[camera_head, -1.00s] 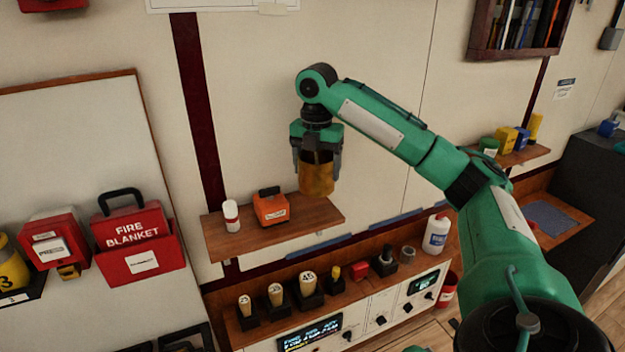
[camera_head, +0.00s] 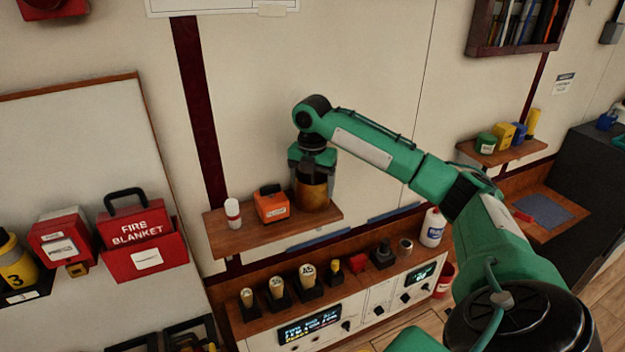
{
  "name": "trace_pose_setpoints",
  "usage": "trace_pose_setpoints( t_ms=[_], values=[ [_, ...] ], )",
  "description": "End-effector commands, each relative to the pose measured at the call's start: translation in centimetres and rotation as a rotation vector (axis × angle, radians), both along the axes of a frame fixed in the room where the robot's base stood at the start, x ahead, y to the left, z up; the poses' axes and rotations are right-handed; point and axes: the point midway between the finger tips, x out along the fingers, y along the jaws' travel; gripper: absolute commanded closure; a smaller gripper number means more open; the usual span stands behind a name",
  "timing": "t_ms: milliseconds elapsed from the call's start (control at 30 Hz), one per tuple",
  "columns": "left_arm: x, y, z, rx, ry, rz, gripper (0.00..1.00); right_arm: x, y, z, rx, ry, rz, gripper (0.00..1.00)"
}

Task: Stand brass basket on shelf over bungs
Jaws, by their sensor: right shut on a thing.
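The brass basket (camera_head: 312,194) is a golden-brown cylinder at the right part of the small wooden shelf (camera_head: 262,236). My right gripper (camera_head: 312,176) points down and is shut on it from above. The basket's base is at the shelf board; I cannot tell whether it bears fully on it. Below the shelf, several pale-topped bungs (camera_head: 307,272) stand in dark holders on the wooden ledge. My left gripper is not in view.
An orange box (camera_head: 272,205) and a white bottle (camera_head: 233,213) stand on the shelf left of the basket. A white jug (camera_head: 432,227) stands to the lower right. A red fire blanket case (camera_head: 143,245) hangs at the left. The shelf's right end is bare.

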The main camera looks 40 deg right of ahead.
Motion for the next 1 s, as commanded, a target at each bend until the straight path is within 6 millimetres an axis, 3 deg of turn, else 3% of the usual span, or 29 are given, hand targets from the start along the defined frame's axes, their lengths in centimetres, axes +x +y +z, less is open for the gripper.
trace_pose_setpoints(
  t_ms=[300,333,400,433,800,1000],
  values=[
    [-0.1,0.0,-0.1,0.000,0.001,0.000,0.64,0.0,0.0,-0.3,0.000,0.000,0.000,0.57],
    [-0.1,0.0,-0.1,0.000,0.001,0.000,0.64,0.0,0.0,-0.3,0.000,0.000,0.000,0.20],
    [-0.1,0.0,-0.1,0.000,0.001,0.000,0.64,0.0,0.0,-0.3,0.000,0.000,0.000,0.07],
    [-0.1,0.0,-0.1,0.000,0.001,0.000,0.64,0.0,0.0,-0.3,0.000,0.000,0.000,0.04],
    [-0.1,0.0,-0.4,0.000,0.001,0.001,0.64,0.0,0.0,0.2,0.001,-0.002,0.000,0.04],
    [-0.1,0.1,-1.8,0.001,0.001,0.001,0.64,0.1,0.1,2.6,0.001,-0.005,0.000,0.04]
  ],
)
